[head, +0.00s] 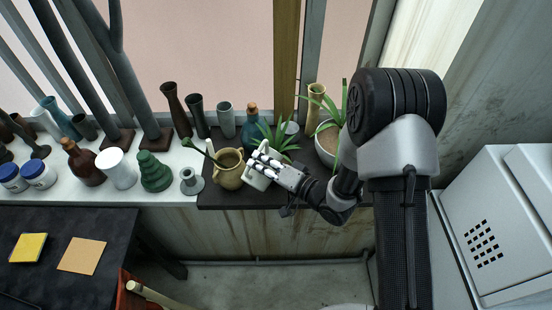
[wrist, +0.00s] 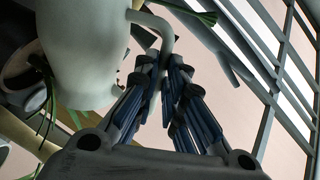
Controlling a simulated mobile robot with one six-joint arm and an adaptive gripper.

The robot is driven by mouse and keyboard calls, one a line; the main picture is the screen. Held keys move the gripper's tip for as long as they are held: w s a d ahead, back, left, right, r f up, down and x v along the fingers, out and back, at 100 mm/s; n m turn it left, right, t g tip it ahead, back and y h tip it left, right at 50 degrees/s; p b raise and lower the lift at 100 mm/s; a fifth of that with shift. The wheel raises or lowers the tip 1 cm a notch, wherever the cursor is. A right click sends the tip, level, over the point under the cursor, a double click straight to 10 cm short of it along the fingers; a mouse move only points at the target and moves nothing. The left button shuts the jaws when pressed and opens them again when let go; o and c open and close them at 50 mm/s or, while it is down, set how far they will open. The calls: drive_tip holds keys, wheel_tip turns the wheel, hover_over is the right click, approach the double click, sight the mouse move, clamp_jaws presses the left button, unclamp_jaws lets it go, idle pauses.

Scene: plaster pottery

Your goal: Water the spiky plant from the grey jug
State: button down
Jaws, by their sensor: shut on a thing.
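A second, long-leaved plant in a pale pot (head: 325,155) stands to the right, partly behind my arm.
The dark shelf (head: 215,198) has little free room; a white cabinet (head: 500,220) is at right.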

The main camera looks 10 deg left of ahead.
drive_tip(key=shift+s+a+r, duration=0.15)
drive_tip(key=shift+s, duration=0.1)
drive_tip(key=shift+r+p, duration=0.15)
drive_tip(key=shift+p, duration=0.2)
idle(0.4)
